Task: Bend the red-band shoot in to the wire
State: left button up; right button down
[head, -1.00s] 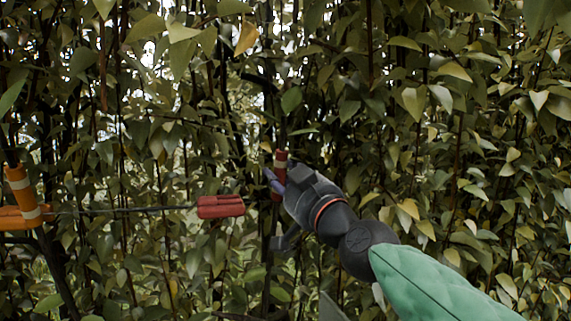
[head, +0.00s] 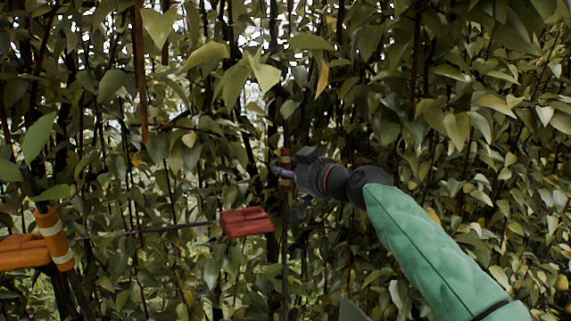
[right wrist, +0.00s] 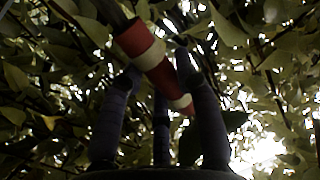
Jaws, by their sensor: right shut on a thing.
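The shoot with the red band (head: 286,157) stands upright, its red band crossed by pale stripes. My right gripper (head: 284,175) is shut on this shoot at the band. In the right wrist view, the dark fingers (right wrist: 160,80) close around the shoot, and the red and white band (right wrist: 148,56) shows tilted between them. The wire (head: 165,230) runs from left to a red clip-like block (head: 247,221). That block is below and left of the band, with a gap between it and the shoot in the picture. My left gripper is not in view.
An orange band with pale stripes (head: 54,239) is on a stem at the left, beside an orange block (head: 20,252) at the wire. Dense leaves and thin stems fill the background and surround my right arm.

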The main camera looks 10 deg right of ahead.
jog(key=shift+w+r, duration=0.1)
jog(key=shift+w, duration=0.1)
jog(key=shift+s, duration=0.1)
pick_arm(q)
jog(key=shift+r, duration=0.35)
pick_arm(e)
jog(key=c, duration=1)
grip_release()
jog(key=shift+c, duration=0.2)
jog(key=shift+o, duration=0.9)
jog(key=shift+w+a, duration=0.1)
jog(key=shift+w, duration=0.1)
jog(key=shift+s, duration=0.25)
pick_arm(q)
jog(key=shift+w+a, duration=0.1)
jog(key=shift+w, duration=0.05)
pick_arm(e)
jog(key=v, duration=1.1)
